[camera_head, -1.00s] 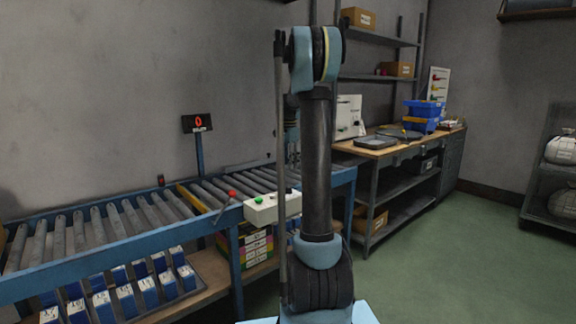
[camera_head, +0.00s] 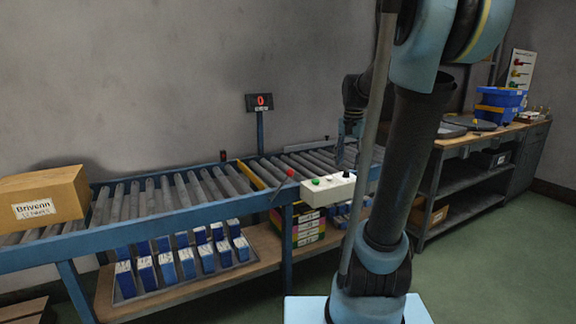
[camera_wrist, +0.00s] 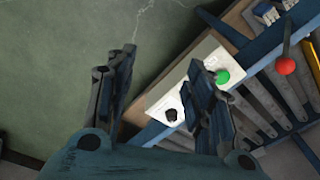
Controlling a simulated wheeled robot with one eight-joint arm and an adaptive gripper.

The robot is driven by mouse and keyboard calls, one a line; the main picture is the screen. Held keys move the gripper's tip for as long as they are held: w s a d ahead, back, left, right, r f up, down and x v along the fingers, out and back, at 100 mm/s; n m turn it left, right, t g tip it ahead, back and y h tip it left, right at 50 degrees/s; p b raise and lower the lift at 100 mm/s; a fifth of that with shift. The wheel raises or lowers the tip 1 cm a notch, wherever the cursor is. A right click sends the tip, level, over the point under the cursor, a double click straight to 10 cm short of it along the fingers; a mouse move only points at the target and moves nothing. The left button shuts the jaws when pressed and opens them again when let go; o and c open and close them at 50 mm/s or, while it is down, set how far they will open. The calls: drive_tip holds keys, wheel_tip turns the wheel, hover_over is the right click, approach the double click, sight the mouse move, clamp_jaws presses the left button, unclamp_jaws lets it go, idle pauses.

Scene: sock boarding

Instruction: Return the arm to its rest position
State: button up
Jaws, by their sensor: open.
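My arm stands at the right of the head view, with its elbow running out at the top edge. My gripper (camera_head: 348,150) hangs beyond and left of the arm, over the right part of the roller conveyor, close to the white control box (camera_head: 328,189). In the wrist view my gripper (camera_wrist: 165,62) has its two fingers spread wide with nothing between them. The control box (camera_wrist: 187,85), with a green button and a black knob, lies below and partly behind the right finger. Whether the gripper touches anything is not clear.
The roller conveyor (camera_head: 150,205) runs along the wall with a brown carton (camera_head: 42,196) at its left end. A red-knobbed lever (camera_head: 290,173) rises beside the control box. Blue boxes (camera_head: 186,262) fill a tray below. A workbench (camera_head: 478,134) with blue bins stands right. Green floor is clear.

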drive_tip(key=s+a+f+n, duration=0.1)
drive_tip(key=s+f+n, duration=0.1)
drive_tip(key=s+f, duration=0.3)
drive_tip(key=s+f+n, duration=0.2)
drive_tip(key=s+f, duration=0.3)
drive_tip(key=s, duration=0.5)
drive_tip(key=s+a+f+n+t, duration=0.1)
drive_tip(key=s+f+n, duration=0.2)
drive_tip(key=s+f, duration=0.2)
drive_tip(key=s, duration=0.3)
drive_tip(key=shift+s+a+f, duration=0.25)
drive_tip(key=shift+s+a, duration=0.05)
drive_tip(key=shift+s, duration=0.05)
